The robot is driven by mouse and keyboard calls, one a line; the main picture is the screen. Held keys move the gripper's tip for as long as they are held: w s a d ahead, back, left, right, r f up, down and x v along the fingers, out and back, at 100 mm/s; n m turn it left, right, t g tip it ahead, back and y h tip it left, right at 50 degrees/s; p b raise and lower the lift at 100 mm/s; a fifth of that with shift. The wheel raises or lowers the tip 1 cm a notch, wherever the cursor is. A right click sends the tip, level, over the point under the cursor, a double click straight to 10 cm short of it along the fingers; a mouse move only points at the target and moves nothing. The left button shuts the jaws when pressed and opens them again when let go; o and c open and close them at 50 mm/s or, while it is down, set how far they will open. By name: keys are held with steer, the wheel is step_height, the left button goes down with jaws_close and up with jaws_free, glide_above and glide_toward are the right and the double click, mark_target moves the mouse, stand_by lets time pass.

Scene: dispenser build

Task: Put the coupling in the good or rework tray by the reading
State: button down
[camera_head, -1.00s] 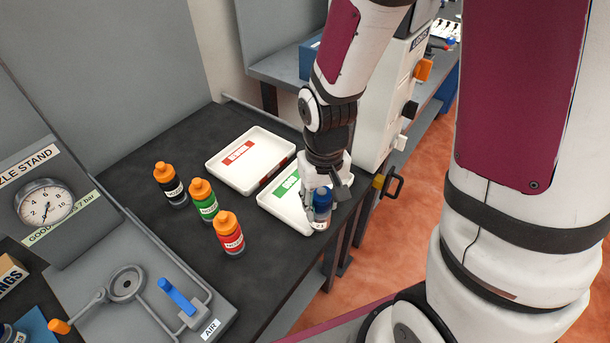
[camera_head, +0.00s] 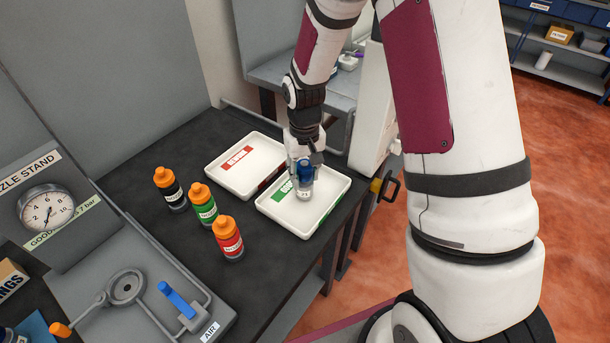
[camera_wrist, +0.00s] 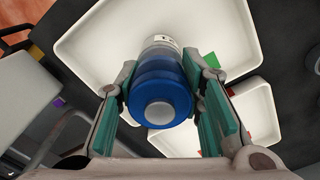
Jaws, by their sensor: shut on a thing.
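My gripper (camera_wrist: 165,100) is shut on the coupling, a blue-topped piece with a pale, labelled lower body (camera_wrist: 158,85). In the head view the coupling (camera_head: 305,172) is upright over the inside of the green-labelled tray (camera_head: 318,222). I cannot tell whether its bottom touches the tray floor. The red-labelled tray (camera_head: 215,172) lies behind and to the left, empty. The round gauge (camera_head: 47,210) on the nozzle stand is at the far left. Its needle points downward, but the exact reading is too small to tell. The strip below reads "GOOD" and "7 bar", partly unclear.
Three orange-capped bottles, black (camera_head: 171,190), green (camera_head: 204,205) and red (camera_head: 228,240), stand left of the trays. The grey fixture with a blue lever (camera_head: 177,300) is at the front left. The dark bench top behind the bottles is clear.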

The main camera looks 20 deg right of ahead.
steer(key=shift+f, duration=0.5)
steer(key=shift+f, duration=0.1)
steer(key=c, duration=1.1)
jaws_free()
step_height(320, 180, up, 12)
steer(key=shift+r+b, duration=0.1)
steer(key=shift+b, duration=0.4)
steer(key=s+r+t, duration=0.2)
steer(key=s+r, duration=0.7)
steer(key=r, duration=0.3)
steer(key=s+r+t, duration=0.1)
steer(key=s+r, duration=0.1)
steer(key=s, duration=0.2)
steer(key=s+r+t, duration=0.1)
steer(key=s, duration=0.4)
steer(key=s+r+t, duration=0.1)
steer(key=s+r, duration=0.1)
steer(key=s, duration=0.2)
steer(key=shift+s+r, duration=0.2)
steer(key=shift+r, duration=0.1)
